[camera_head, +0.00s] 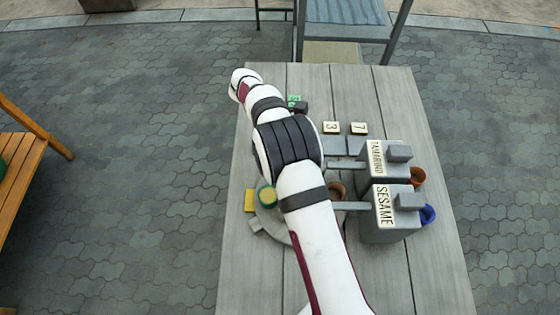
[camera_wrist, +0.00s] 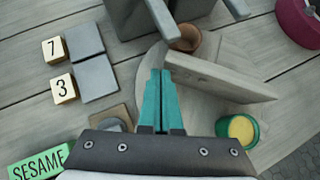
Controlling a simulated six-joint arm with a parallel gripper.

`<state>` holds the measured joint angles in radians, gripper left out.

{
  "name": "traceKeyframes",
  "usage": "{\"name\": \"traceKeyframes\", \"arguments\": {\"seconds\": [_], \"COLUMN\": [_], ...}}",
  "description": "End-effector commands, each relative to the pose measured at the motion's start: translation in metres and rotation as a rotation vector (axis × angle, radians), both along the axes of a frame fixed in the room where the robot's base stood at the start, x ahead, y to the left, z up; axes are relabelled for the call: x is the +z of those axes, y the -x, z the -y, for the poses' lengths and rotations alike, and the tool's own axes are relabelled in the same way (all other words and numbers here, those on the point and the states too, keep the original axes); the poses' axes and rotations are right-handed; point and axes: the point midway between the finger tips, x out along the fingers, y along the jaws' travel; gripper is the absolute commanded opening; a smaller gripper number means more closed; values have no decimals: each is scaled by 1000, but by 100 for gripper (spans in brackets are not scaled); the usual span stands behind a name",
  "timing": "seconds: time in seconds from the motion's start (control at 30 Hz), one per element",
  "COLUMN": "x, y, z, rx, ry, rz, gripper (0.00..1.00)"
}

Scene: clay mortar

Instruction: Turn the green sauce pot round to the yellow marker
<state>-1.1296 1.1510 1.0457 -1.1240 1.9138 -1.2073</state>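The green sauce pot (camera_head: 267,196) with yellow contents stands on the left side of a round grey turntable (camera_head: 268,218), partly behind my arm. It also shows at the lower right in the wrist view (camera_wrist: 238,131). The yellow marker (camera_head: 249,201) lies just left of the pot at the turntable's edge. My gripper (camera_wrist: 162,76) has teal fingers that are together, with nothing visible between them. They are over the turntable, beside a grey bar (camera_wrist: 220,78), left of the green pot; whether they touch the bar is unclear. My arm hides the gripper in the head view.
A brown pot (camera_wrist: 187,37) stands beyond the bar. Blocks labelled TAMARIND (camera_head: 376,158) and SESAME (camera_head: 384,207) stand on the right, with orange (camera_head: 417,176) and blue (camera_head: 428,214) cups beside them. Number tiles 3 (camera_head: 331,127) and 7 (camera_head: 359,128) lie behind.

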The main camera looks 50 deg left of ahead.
Motion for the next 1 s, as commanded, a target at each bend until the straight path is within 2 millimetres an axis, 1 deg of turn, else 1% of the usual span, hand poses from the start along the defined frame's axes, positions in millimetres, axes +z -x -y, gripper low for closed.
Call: {"name": "traceKeyframes", "arguments": {"seconds": [0.37,0.47,0.57,0.73,0.87,1.0], "x": [0,3,13,39,50,53], "y": [0,1,4,12,15,17], "z": [0,-3,-13,-39,-48,-51], "rx": [0,0,1,1,1,-1], "ry": [0,1,-2,-2,-1,-1], "rz": [0,2,2,3,2,0], "gripper": [0,0,0,0,0,0]}}
